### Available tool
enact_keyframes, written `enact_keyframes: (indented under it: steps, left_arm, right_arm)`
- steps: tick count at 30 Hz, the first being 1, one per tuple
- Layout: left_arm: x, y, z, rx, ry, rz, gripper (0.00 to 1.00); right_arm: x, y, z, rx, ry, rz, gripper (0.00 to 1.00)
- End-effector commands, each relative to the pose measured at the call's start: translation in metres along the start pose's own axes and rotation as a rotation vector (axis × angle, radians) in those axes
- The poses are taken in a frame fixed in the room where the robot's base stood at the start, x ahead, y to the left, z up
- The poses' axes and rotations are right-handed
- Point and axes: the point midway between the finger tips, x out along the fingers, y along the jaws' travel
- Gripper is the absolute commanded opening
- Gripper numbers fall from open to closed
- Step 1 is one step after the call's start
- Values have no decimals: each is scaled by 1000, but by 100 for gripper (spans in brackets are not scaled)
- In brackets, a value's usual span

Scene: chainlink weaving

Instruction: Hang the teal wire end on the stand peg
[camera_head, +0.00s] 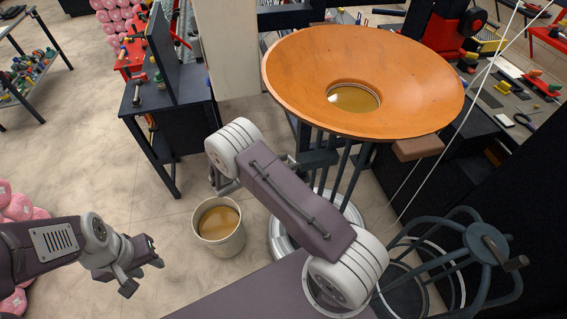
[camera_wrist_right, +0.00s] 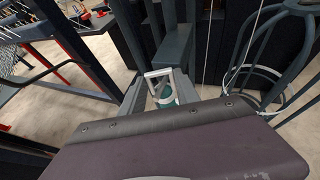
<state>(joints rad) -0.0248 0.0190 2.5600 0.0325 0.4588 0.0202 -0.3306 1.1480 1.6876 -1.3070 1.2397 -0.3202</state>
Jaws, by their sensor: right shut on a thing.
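My right gripper (camera_wrist_right: 163,88) is shut on a small teal piece (camera_wrist_right: 166,100), seen between its pale fingers in the right wrist view; it looks like the teal wire end. In the head view, my right arm bends at the middle and its gripper (camera_head: 223,186) shows only partly beside the wrist, so the held piece is hidden there. A dark grey bar (camera_wrist_right: 176,48) stands just beyond the fingers in the wrist view; I cannot tell if it is the stand peg or if they touch. My left gripper (camera_head: 142,270) is open and empty at lower left.
A wide orange bowl (camera_head: 300,70) stands on dark legs behind my right arm. A bucket of brown liquid (camera_head: 219,248) is on the floor between my arms. A dark wire-frame reel (camera_head: 482,250) stands at lower right. Pale strands (camera_head: 455,135) slant down at right.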

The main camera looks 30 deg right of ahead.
Motion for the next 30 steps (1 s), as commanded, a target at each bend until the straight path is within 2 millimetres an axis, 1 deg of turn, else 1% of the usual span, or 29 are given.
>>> enact_keyframes:
  steps: [13, 30]
  left_arm:
    - [1, 0, 0, 0, 0, 0, 36]
    - [17, 0, 2, 0, 0, 0, 36]
  right_arm:
    - [0, 0, -1, 0, 0, 0, 0]
    - [8, 0, -17, 1, 0, 0, 0]
